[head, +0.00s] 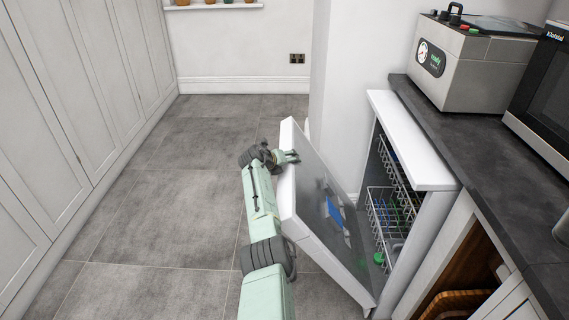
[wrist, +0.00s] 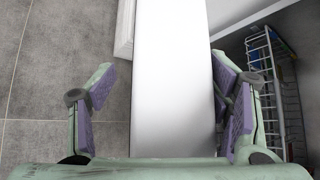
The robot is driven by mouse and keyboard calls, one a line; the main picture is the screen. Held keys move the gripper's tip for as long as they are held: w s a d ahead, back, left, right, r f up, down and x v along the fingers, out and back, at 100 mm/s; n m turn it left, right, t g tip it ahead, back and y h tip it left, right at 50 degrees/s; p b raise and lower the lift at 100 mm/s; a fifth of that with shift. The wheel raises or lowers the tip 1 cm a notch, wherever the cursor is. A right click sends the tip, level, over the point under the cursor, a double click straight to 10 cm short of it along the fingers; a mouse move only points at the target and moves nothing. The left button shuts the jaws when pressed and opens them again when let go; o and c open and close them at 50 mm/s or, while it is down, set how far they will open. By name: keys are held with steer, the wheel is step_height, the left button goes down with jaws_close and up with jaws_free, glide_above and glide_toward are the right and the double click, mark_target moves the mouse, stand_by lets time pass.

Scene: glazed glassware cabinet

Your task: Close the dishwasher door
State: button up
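The dishwasher (head: 415,140) is a white unit at the right in the head view, its front open. Its door (head: 318,180) is partly open, tilted outward, with the grey inner face toward the racks. My gripper (head: 283,157) is at the door's upper edge. In the wrist view my gripper (wrist: 165,85) is open, one finger on each side of the white door edge (wrist: 172,110). The left finger is apart from the door; the right finger is close to its inner side, and I cannot tell whether it touches.
A wire rack (head: 385,210) with dishes is inside the dishwasher. A dark counter (head: 480,165) carries a grey machine (head: 480,60) and a microwave (head: 548,95). White cabinets (head: 75,90) line the left. The grey tiled floor (head: 165,210) between is clear.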

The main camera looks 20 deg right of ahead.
steer(key=p+v, duration=0.2)
steer(key=p, duration=0.2)
steer(key=shift+s+a+r, duration=0.1)
steer(key=shift+r, duration=0.15)
steer(key=shift+s+a, duration=0.15)
steer(key=v, duration=0.9)
steer(key=shift+s, duration=0.15)
stand_by(0.5)
steer(key=shift+a+r, duration=0.1)
steer(key=shift+r, duration=0.05)
